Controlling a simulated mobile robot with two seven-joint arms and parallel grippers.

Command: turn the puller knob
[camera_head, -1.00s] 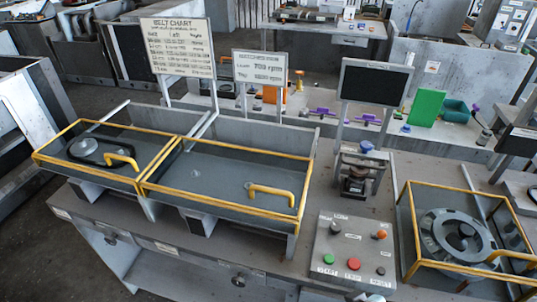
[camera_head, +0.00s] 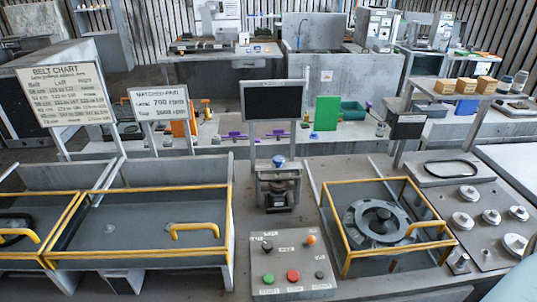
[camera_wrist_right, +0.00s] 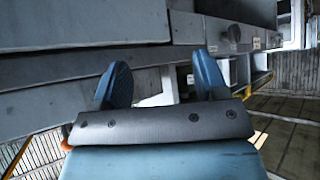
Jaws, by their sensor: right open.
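A blue knob (camera_head: 279,162) tops a small grey and dark upright device (camera_head: 277,188) at the middle of the bench in the head view; this looks like the puller. No gripper is near it. My right gripper (camera_wrist_right: 161,84) shows in the right wrist view with its two blue fingers spread apart and nothing between them. It faces the grey side of a bench or cabinet. The knob cannot be made out in that view. My left gripper is not in view.
A button panel (camera_head: 293,263) stands in front of the device. A yellow-framed guard (camera_head: 345,262) over a round housing (camera_head: 378,222) is to its right, yellow-edged bays (camera_head: 150,254) to its left. A dark screen (camera_head: 273,116) rises behind it. A plate with several round knobs (camera_head: 485,215) lies far right.

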